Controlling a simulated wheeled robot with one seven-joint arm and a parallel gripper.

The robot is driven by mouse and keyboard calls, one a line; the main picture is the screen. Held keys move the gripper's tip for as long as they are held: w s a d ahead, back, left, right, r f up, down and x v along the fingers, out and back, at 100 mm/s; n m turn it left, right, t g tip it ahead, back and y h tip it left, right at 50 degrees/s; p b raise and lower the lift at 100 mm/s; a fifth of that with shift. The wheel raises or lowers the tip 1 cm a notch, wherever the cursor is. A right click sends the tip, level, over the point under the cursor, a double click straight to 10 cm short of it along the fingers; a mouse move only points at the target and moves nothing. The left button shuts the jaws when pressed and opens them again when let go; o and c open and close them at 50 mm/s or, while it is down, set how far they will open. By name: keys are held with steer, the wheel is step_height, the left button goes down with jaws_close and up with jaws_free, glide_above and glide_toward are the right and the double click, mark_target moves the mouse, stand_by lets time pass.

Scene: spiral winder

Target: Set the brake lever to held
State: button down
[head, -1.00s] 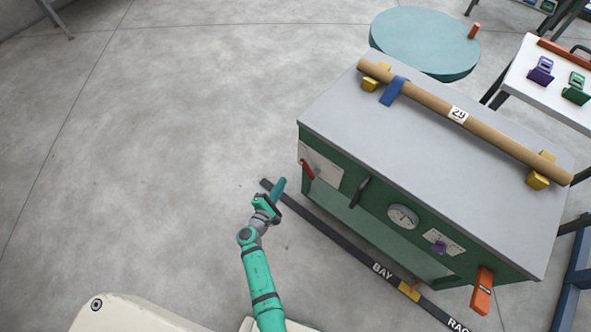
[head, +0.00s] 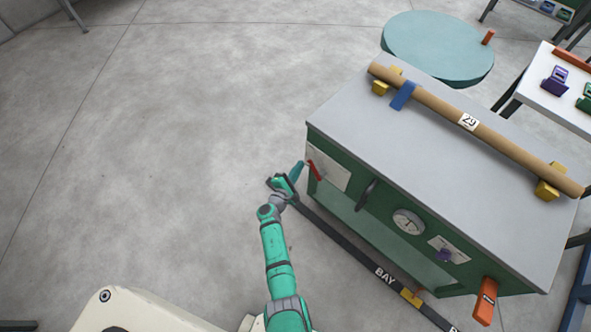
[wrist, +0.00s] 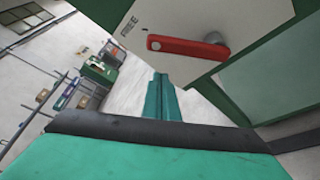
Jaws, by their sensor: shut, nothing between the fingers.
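The brake lever is a red handle (head: 314,169) on a white plate (head: 330,169) at the left end of the green cabinet's front. In the wrist view the red lever (wrist: 185,46) has its pivot at the right and its free end by the word FREE on the plate (wrist: 250,20). No other label on the plate is readable. My gripper (head: 297,170) is just left of the lever in the head view, shut and empty. In the wrist view its teal fingers (wrist: 161,95) appear below the lever, with no visible contact.
Open floor (head: 150,150) lies to the left.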

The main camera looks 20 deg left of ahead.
mark_target(314, 171)
steer(key=shift+s+d+r, duration=0.25)
steer(key=shift+d+r, duration=0.25)
steer(key=shift+d, duration=0.15)
steer(key=shift+s+d+r, duration=0.2)
steer(key=shift+d+r, duration=0.25)
steer(key=shift+d, duration=0.15)
steer(key=shift+a, duration=0.1)
